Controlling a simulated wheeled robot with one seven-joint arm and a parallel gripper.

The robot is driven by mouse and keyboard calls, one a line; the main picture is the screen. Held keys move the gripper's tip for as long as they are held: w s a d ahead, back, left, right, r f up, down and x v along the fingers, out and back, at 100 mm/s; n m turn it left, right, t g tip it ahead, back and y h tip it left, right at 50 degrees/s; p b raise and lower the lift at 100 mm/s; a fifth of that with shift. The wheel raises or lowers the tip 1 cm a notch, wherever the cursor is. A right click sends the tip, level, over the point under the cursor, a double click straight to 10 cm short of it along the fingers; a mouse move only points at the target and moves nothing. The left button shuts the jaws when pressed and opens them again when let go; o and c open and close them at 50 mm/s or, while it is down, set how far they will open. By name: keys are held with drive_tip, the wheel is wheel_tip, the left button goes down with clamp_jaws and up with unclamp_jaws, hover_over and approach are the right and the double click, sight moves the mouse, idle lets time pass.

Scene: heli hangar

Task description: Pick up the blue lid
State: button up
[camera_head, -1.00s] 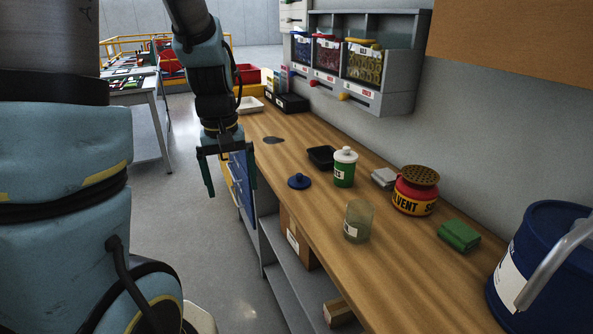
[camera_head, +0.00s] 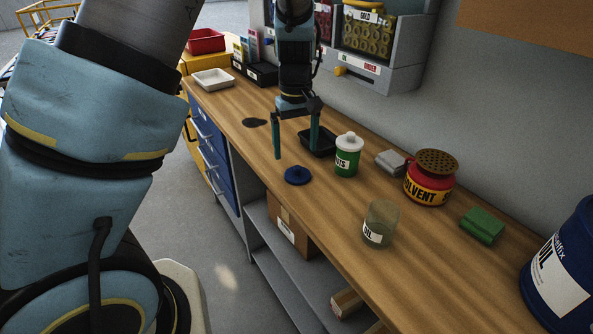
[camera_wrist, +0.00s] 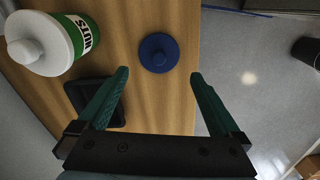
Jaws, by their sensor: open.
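The blue lid (camera_head: 298,175) is a small round disc with a knob. It lies flat on the wooden workbench (camera_head: 345,231) near its front edge. It also shows in the wrist view (camera_wrist: 158,53), ahead of and between my fingertips. My gripper (camera_head: 296,152) is open and empty, pointing down above the bench, close to the lid and apart from it. In the wrist view its two green fingers (camera_wrist: 158,73) are spread wide.
A green-and-white nuts jar (camera_head: 347,156) stands right of the lid, with a black tray (camera_head: 318,142) behind. A clear oil jar (camera_head: 380,224), a red solvent can (camera_head: 430,178) and a green block (camera_head: 481,226) stand further right. A white tray (camera_head: 213,78) lies at the far left.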

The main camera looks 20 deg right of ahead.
sight(297, 166)
drive_tip(key=shift+s+d+f+p, duration=0.15)
drive_tip(key=shift+f+p, duration=0.3)
drive_tip(key=shift+f, duration=1.15)
drive_tip(key=shift+s+a+f+p, duration=0.1)
drive_tip(key=shift+f+p, duration=0.35)
drive_tip(key=shift+f, duration=1.15)
drive_tip(key=shift+r, duration=0.1)
drive_tip(key=c, duration=1.2)
